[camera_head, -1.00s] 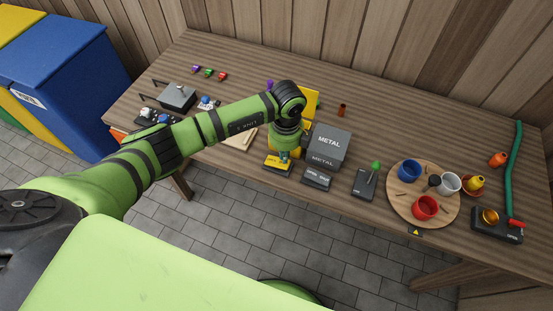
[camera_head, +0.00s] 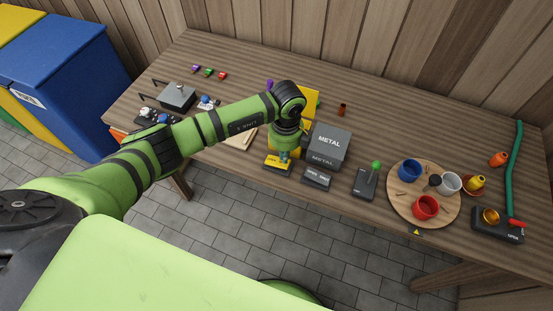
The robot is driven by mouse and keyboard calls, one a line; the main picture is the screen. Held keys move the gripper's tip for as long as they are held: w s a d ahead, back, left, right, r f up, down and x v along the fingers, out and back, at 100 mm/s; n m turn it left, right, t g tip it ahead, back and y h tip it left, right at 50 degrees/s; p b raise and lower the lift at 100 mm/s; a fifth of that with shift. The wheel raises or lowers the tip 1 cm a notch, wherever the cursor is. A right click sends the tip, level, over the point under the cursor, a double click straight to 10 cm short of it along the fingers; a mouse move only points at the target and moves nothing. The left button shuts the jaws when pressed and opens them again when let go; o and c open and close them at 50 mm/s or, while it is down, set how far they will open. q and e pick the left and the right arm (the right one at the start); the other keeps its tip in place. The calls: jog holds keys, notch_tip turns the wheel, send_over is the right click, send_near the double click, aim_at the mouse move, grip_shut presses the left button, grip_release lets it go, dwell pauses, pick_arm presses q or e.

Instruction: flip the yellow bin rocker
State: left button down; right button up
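The yellow bin (camera_head: 311,101) stands on the workbench, mostly hidden behind my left wrist. Its yellow rocker base (camera_head: 277,163) lies in front of the bin, at the bench's front side. My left gripper (camera_head: 285,157) points down at the rocker, at its upper side. The fingers are small and partly merged with the rocker, so I cannot tell whether they touch it or how far apart they are. My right gripper does not show.
A grey METAL bin (camera_head: 328,143) stands close on the right of my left gripper, with a dark rocker (camera_head: 317,177) in front. Further right are a green-knobbed lever (camera_head: 366,182) and a round wooden board (camera_head: 399,208) with cups. Toy cars (camera_head: 209,72) lie at back left.

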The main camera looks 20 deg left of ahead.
pick_arm(q)
jog(key=shift+s+f+b, duration=0.1)
jog(key=shift+f+b, duration=0.8)
jog(key=shift+f, duration=0.25)
dwell(0.4)
jog(key=shift+r+p, duration=0.8)
notch_tip(320, 180, up, 6)
jog(key=p, duration=0.4)
jog(key=shift+f, duration=0.25)
